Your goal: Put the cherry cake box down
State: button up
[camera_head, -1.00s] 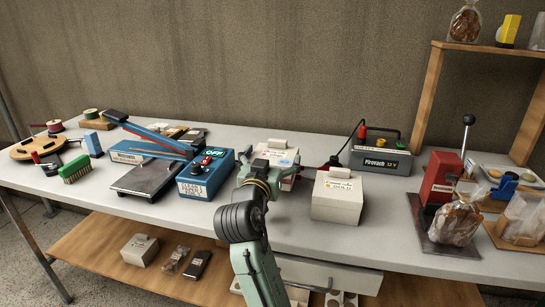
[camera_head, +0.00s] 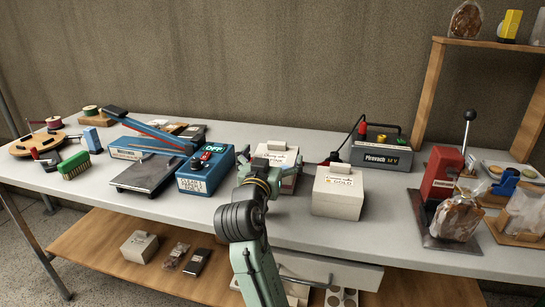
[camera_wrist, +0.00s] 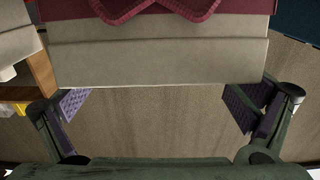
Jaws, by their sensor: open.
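A pale box (camera_head: 287,183) with a white label stands on the table just beyond my gripper, partly hidden by it. The label seems to begin with "Cherry", but is too small to read fully. In the wrist view, a pale box (camera_wrist: 160,58) with a dark red scalloped edge fills the upper middle. In the head view my gripper (camera_head: 262,172) is at the near side of the box. I cannot tell whether either pad touches it.
A second pale labelled box (camera_head: 337,203) stands close on the right. The blue sealer box (camera_head: 205,172) is close on the left. A battery unit (camera_head: 382,158) stands behind right, and a red lever press (camera_head: 441,175) further right. Bare table (camera_head: 385,220) lies between the second box and press.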

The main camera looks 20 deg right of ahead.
jog(key=shift+r, duration=0.25)
jog(key=shift+r+p, duration=0.6)
jog(key=shift+p, duration=0.05)
jog(key=b+v, duration=0.1)
jog(key=v, duration=0.2)
jog(key=b+v, duration=0.1)
jog(key=v, duration=0.2)
jog(key=f+b+v, duration=0.1)
jog(key=b+v, duration=0.1)
jog(key=v, duration=0.2)
jog(key=shift+a, duration=0.1)
jog(key=shift+r+b+v, duration=0.2)
jog(key=shift+b+v, duration=0.75)
jog(key=shift+b, duration=0.3)
